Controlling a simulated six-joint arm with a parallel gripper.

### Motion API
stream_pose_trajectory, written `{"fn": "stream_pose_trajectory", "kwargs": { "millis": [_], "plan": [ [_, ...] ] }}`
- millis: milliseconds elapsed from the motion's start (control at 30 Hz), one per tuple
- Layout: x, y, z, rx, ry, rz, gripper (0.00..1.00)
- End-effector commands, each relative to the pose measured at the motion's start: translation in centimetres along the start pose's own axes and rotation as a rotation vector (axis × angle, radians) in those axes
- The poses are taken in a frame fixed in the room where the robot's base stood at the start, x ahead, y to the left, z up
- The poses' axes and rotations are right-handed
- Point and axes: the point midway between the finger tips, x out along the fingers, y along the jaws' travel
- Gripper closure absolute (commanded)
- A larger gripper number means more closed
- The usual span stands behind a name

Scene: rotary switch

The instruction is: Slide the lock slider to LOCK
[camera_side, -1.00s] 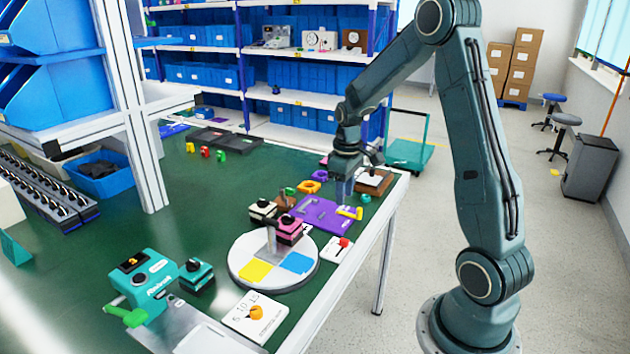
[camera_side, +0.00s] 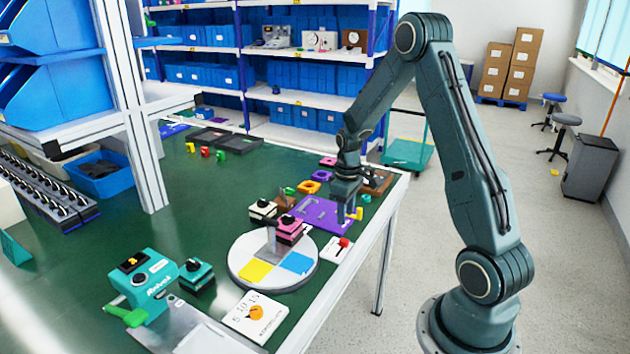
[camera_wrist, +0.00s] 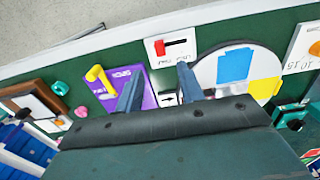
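The lock slider looks to be the white plate with a red knob (camera_side: 344,242) on a dark slot, near the table's front edge. In the wrist view the plate (camera_wrist: 170,57) is at the top middle, with the red knob (camera_wrist: 159,47) at the left end of the slot. Its lettering is too small to read. My gripper (camera_side: 346,217) is over the purple board's right end, beyond the slider plate in the side view. In the wrist view its two fingers (camera_wrist: 160,72) are spread apart with nothing between them, and apart from the knob.
The purple board (camera_side: 315,211) with a yellow handle (camera_wrist: 97,77) lies beside the slider plate. A round white turntable (camera_side: 245,275) with yellow and blue patches and a pink block (camera_side: 289,231) stands on the other side. A white dial plate (camera_side: 256,318) is farther toward the front.

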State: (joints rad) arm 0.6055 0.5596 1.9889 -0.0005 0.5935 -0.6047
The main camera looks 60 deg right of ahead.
Motion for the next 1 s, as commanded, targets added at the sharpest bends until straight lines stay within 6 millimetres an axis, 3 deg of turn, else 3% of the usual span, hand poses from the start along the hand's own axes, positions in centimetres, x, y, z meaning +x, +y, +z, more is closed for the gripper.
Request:
{"fn": "stream_pose_trajectory", "kwargs": {
  "millis": [533,1000],
  "plan": [
    [7.2,-0.1,0.1,0.001,-0.003,-0.003,0.62],
    [8.7,0.0,0.0,0.001,0.000,-0.001,0.62]
  ]
}}
